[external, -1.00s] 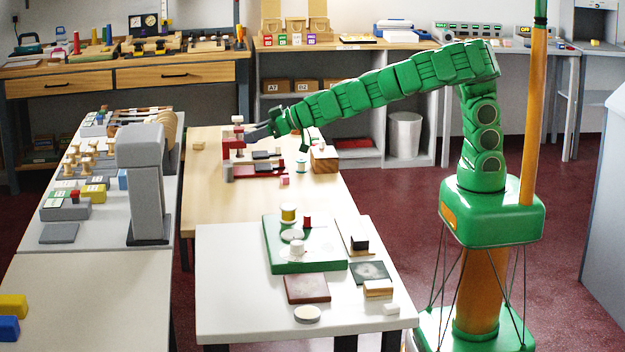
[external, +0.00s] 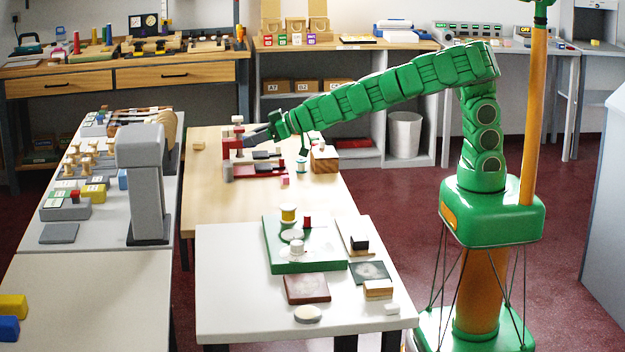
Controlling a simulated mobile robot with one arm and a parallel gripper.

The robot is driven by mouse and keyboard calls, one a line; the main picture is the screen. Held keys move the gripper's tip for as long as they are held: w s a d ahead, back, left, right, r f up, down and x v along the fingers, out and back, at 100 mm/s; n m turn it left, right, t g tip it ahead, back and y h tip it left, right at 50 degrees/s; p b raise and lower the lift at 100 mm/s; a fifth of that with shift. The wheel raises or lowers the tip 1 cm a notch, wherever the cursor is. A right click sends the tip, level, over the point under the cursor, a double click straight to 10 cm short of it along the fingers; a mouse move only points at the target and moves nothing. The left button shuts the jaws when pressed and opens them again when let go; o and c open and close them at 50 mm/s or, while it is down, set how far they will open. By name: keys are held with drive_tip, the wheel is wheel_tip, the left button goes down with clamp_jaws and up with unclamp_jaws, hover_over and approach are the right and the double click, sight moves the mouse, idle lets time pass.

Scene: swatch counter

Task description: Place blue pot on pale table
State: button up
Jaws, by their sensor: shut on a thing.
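My gripper (external: 251,138) is at the far left end of my outstretched arm, low over the light-wood table (external: 205,205).
The white table bears a green tray (external: 305,263) with a yellow spool and small pieces, a brown tile (external: 306,289) and a round pale disc (external: 308,314). A tall grey machine (external: 147,190) stands on the left counter. A wooden block (external: 324,159) sits right of the fixture.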

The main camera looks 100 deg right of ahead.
drive_tip(key=s+a+f+n+y, duration=0.1)
drive_tip(key=a+f+n+y, duration=0.15)
drive_tip(key=a, duration=3.15)
wheel_tip(320, 180, up, 9)
drive_tip(key=m+g+h, duration=0.1)
drive_tip(key=m+h, duration=0.5)
hover_over(355, 315)
drive_tip(key=shift+d+n+y, duration=0.1)
drive_tip(key=shift+n+y, duration=0.15)
wheel_tip(355, 315, down, 28)
drive_tip(key=shift+r, duration=0.15)
